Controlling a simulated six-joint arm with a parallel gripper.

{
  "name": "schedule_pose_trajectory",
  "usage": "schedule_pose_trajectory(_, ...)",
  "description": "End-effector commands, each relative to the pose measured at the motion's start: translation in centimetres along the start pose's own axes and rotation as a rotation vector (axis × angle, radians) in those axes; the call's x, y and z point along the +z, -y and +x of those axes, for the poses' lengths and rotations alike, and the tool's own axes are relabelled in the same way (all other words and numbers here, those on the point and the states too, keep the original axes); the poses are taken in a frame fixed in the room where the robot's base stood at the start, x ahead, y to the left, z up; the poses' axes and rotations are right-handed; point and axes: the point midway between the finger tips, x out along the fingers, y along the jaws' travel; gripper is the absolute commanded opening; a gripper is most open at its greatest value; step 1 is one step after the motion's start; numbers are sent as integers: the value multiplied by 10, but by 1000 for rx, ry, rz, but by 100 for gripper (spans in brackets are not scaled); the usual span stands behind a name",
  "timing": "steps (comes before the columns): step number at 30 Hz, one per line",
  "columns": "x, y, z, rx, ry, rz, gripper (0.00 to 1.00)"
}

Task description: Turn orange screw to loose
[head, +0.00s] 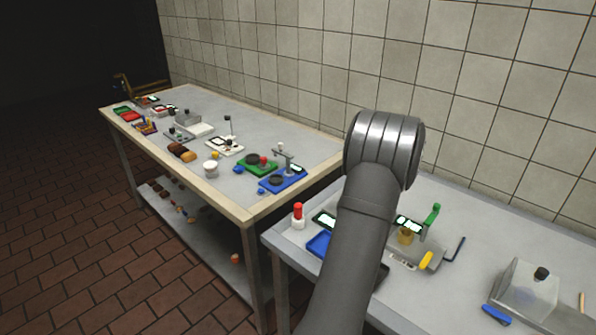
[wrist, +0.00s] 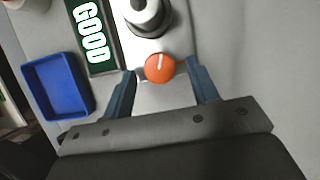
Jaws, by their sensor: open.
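The orange screw (wrist: 159,68) is a round orange knob with a white pointer mark that points up in the wrist view. It sits at the front of a pale device, below a grey and black cylindrical part (wrist: 149,17). My gripper (wrist: 160,72) is open, with one blue finger to the left and one to the right of the screw. I see gaps between the fingers and the knob; their height relative to it is hard to tell. A display (wrist: 92,33) beside the device reads "GOOD". In the head view my arm hides the gripper and the screw.
A blue tray (wrist: 57,88) lies left of the gripper. In the head view, a red-topped bottle (head: 298,216), a green-handled device (head: 431,222) and a clear box (head: 525,289) stand on the near table. A second table (head: 312,152) with several items stands left.

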Motion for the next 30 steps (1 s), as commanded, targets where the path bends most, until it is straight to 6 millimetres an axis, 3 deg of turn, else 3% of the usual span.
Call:
schedule_pose_trajectory(6,1,-3,-1,-90,0,212,54)
schedule_pose_trajectory(30,2,-16,-163,-90,1,207,54)
